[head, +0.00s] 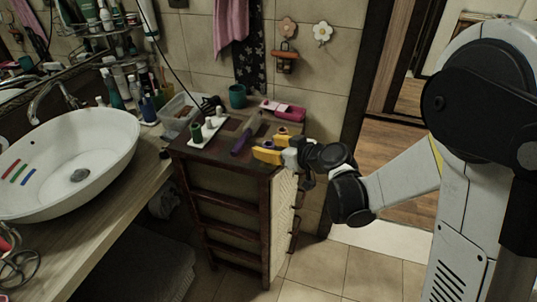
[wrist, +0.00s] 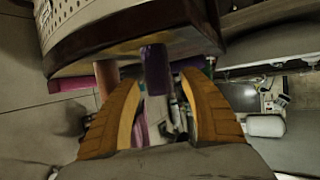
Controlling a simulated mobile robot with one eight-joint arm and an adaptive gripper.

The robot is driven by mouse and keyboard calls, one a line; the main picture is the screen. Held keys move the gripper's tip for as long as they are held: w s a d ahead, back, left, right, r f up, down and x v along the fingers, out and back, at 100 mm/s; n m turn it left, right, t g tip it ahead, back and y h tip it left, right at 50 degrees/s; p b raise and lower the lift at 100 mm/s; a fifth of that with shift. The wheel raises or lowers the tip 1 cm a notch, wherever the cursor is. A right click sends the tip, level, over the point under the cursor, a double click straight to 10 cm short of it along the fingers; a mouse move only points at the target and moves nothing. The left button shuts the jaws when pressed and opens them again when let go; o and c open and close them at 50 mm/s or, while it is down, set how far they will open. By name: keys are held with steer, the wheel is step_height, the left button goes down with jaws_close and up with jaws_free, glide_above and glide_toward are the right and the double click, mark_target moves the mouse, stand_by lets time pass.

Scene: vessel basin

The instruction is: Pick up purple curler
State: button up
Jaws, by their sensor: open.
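A purple cylinder, which looks like the purple curler (wrist: 155,68), shows in the wrist view in the gap between my fingertips, at the dark wooden top's edge. I see no clear contact with either finger. My gripper (head: 267,152) has yellow fingers and is open at the cabinet top's near right corner. Its fingers also show in the wrist view (wrist: 160,92). I cannot tell which matches the wrist view's cylinder.
The dark wooden cabinet (head: 228,198) carries a white tray (head: 203,138), a teal cup (head: 237,96) and a pink item (head: 284,108). A tan cylinder (wrist: 106,77) is near the left finger in the wrist view. The sink (head: 110,150) is left; floor is open right.

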steer(key=shift+r, duration=0.1)
steer(key=c, duration=0.9)
